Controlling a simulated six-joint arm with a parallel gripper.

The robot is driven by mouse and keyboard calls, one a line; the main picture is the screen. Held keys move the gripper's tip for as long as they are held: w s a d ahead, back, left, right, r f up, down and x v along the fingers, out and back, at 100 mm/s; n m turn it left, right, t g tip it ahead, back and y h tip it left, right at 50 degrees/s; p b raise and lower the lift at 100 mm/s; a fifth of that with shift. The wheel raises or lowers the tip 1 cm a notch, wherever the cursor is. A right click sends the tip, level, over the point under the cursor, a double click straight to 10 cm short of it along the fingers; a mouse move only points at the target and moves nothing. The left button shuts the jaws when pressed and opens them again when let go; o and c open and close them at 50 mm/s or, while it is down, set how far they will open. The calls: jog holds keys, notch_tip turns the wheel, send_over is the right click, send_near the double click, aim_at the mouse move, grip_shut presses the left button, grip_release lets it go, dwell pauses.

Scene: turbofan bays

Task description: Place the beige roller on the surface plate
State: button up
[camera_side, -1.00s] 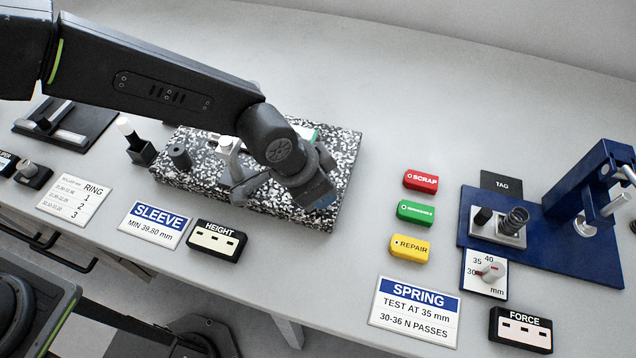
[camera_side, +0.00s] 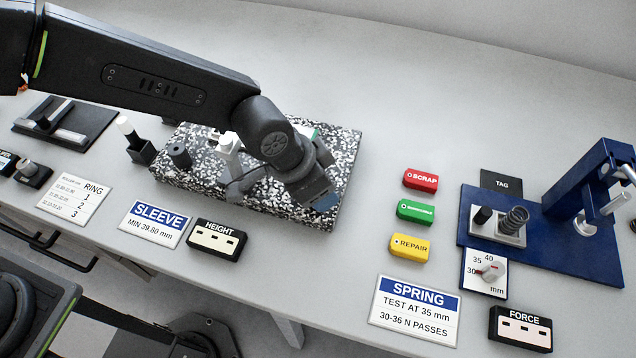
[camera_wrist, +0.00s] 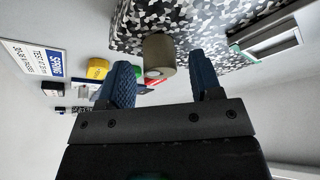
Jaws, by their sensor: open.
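The beige roller (camera_wrist: 158,50) shows in the wrist view as a short brownish cylinder, against the speckled edge of the surface plate (camera_wrist: 203,28). I cannot tell for sure whether it touches the plate. My gripper (camera_wrist: 166,72) is open, its two blue fingers spread on either side of the roller, with visible gaps. In the side view, my gripper (camera_side: 322,203) is low over the right front part of the black-and-white surface plate (camera_side: 338,165). The roller cannot be made out there, likely hidden by my wrist and fingers.
A dark cylinder (camera_side: 179,155) and a pale gauge stand (camera_side: 228,146) occupy the plate's left part. The red SCRAP (camera_side: 421,180), green (camera_side: 416,211) and yellow REPAIR (camera_side: 410,247) blocks stand to the right. The bench between plate and blocks is clear.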

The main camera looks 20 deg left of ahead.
jog(key=v, duration=1.1)
jog(key=s+a+r+n+t+y, duration=0.15)
jog(key=a+r, duration=0.25)
jog(key=a, duration=0.4)
jog(key=a+r+n+h, duration=0.15)
jog(key=a+r, duration=0.25)
jog(key=a, duration=0.4)
jog(key=s+a+n+y, duration=0.3)
jog(key=s+a+n, duration=0.3)
jog(key=s+a, duration=0.5)
jog(key=a+t, duration=0.1)
jog(key=a, duration=0.3)
